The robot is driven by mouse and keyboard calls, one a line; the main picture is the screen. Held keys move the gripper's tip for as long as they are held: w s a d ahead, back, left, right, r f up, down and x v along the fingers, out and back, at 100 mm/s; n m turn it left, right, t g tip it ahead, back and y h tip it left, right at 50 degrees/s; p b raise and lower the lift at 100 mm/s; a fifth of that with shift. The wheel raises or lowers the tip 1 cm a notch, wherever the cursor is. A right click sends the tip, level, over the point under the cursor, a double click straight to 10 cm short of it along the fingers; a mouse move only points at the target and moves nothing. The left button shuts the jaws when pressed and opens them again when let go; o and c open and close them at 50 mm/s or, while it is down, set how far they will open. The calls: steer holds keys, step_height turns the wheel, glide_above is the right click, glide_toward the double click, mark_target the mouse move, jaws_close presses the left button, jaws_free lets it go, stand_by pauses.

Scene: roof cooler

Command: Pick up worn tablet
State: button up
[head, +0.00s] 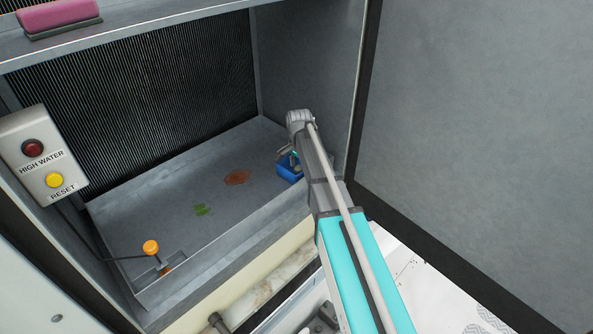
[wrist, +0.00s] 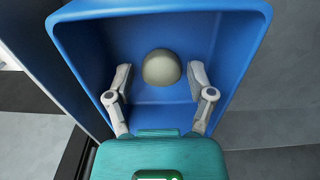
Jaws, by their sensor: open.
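A round, dull grey-beige tablet (wrist: 161,68), which I take to be the worn tablet, sits inside a blue open container (wrist: 88,45) in the wrist view. My gripper (wrist: 159,85) is open, with one finger on each side of the tablet and visible space between each finger and it. The fingers reach inside the container. In the head view the blue container (head: 288,174) is at the right end of the basin, partly hidden by my arm. The tablet cannot be made out there.
The basin floor (head: 165,205) bears a green patch (head: 202,210) and a rust-brown patch (head: 237,177). An orange float (head: 151,247) on a rod is at front left. A control box (head: 42,155) is at left. A pink-topped block (head: 58,15) rests on the upper ledge.

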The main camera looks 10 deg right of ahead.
steer(key=shift+c, duration=0.3)
steer(key=c, duration=0.5)
steer(key=shift+r, duration=0.15)
step_height(320, 180, up, 2)
steer(key=shift+p, duration=1.15)
steer(key=s+d+r+p, duration=0.4)
steer(key=s+r+p, duration=0.6)
steer(key=s, duration=0.3)
steer(key=shift+s+d+r+p, duration=0.15)
steer(key=shift+d+r+p, duration=0.05)
steer(key=shift+r+p, duration=0.15)
